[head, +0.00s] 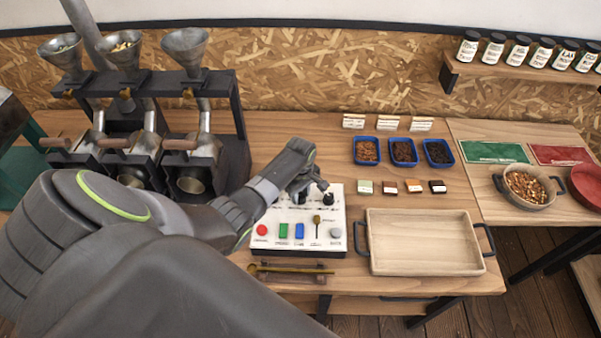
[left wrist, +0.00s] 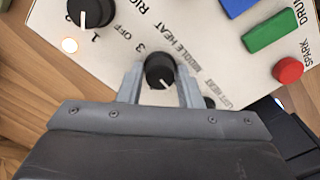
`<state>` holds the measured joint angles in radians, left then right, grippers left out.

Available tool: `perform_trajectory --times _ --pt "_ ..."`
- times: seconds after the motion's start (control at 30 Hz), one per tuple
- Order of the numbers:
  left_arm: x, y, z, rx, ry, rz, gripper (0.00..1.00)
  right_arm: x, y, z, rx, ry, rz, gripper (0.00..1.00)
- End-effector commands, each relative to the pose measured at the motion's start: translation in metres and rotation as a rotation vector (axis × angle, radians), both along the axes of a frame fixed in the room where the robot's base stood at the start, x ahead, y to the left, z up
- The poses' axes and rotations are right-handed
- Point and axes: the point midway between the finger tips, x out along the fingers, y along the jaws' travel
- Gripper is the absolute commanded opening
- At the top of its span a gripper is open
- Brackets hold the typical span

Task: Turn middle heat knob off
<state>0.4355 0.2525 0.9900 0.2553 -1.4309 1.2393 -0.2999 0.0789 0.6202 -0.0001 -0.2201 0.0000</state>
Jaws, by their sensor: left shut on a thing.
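The white control panel (head: 340,223) lies on the workbench below my left gripper (head: 303,188). In the left wrist view, the black middle heat knob (left wrist: 160,70) sits between the two fingers of that gripper, which is shut on it. The knob's white pointer mark is turned toward the lower right of that view. In the head view my gripper hides this knob. The right heat knob (left wrist: 91,10) is beside it, with a glowing light near its "1" mark. The left heat knob (left wrist: 209,102) is mostly hidden. My right gripper is not in view.
The panel also carries a red button (head: 262,230), a green switch (head: 283,230), a blue switch (head: 299,231) and a small lever (head: 317,224). A wooden tray (head: 425,270) stands to its right. Roasters with funnels (head: 186,47) stand at the back left.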

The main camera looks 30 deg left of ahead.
Motion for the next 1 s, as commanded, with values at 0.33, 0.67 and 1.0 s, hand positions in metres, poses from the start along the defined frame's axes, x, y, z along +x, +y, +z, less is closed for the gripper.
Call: perform_trajectory --times 0.33,0.67,1.0 --pt "0.0018 0.0012 0.0017 0.004 -0.005 0.072 0.09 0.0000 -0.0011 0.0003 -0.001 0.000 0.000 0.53" --pt "0.0018 0.0012 0.0018 0.003 -0.005 0.075 0.09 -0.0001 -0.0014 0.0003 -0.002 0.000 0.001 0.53" --pt "0.0008 0.0006 0.0009 0.001 -0.002 0.074 0.54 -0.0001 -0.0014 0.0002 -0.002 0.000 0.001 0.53"
